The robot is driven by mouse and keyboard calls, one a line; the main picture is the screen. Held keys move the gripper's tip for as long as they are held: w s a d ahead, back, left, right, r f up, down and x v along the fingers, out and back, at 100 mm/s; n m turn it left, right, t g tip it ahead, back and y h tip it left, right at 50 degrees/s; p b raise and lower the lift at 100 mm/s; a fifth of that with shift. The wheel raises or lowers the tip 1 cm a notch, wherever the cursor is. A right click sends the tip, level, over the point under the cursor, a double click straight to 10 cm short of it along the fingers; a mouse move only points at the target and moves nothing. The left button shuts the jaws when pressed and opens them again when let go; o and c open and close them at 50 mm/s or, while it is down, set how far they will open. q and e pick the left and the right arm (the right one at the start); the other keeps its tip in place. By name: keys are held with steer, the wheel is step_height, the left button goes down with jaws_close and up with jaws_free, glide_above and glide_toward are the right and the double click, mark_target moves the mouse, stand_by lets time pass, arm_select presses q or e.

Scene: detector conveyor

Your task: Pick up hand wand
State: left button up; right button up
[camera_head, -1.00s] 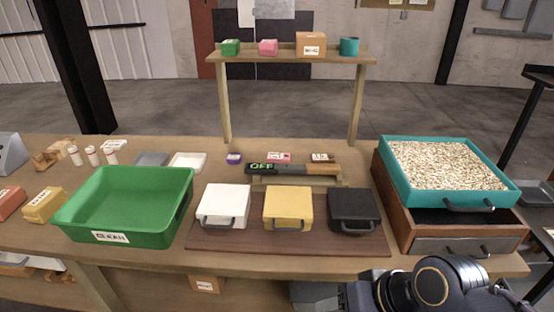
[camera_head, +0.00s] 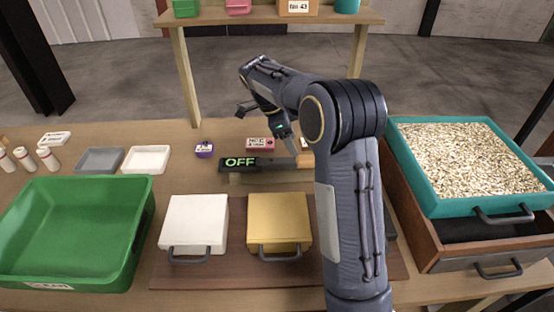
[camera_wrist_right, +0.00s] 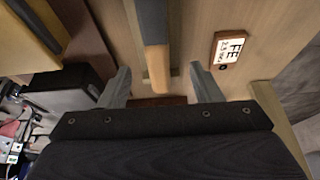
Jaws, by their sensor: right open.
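The hand wand is a dark bar with a green "OFF" display (camera_head: 240,163) and a tan wooden handle. It lies flat on a low wooden stand (camera_head: 235,178) behind the cases. My right gripper (camera_head: 288,146) points down over the wand near its handle; my own arm hides part of that end. In the right wrist view, my right gripper (camera_wrist_right: 160,88) is open, and the tan end of the wand (camera_wrist_right: 157,65) lies between its two fingers, not visibly gripped. I cannot tell the remaining height. My left gripper is not in view.
A white case (camera_head: 195,220) and a yellow case (camera_head: 279,218) sit on a brown board in front. A green bin (camera_head: 140,230) is left, a teal tray of pellets (camera_head: 420,190) right. A small labelled block (camera_wrist_right: 228,50) lies close beside the wand.

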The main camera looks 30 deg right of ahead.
mark_target(302, 157)
steer(key=x, duration=0.6)
steer(key=shift+s+d+f+p, duration=0.15)
steer(key=shift+s+d+p, duration=0.15)
steer(key=shift+s, duration=0.15)
steer(key=shift+d+f, duration=0.1)
steer(key=shift+f, duration=0.3)
steer(key=shift+r, duration=0.1)
jaws_close()
steer(key=shift+r, duration=0.1)
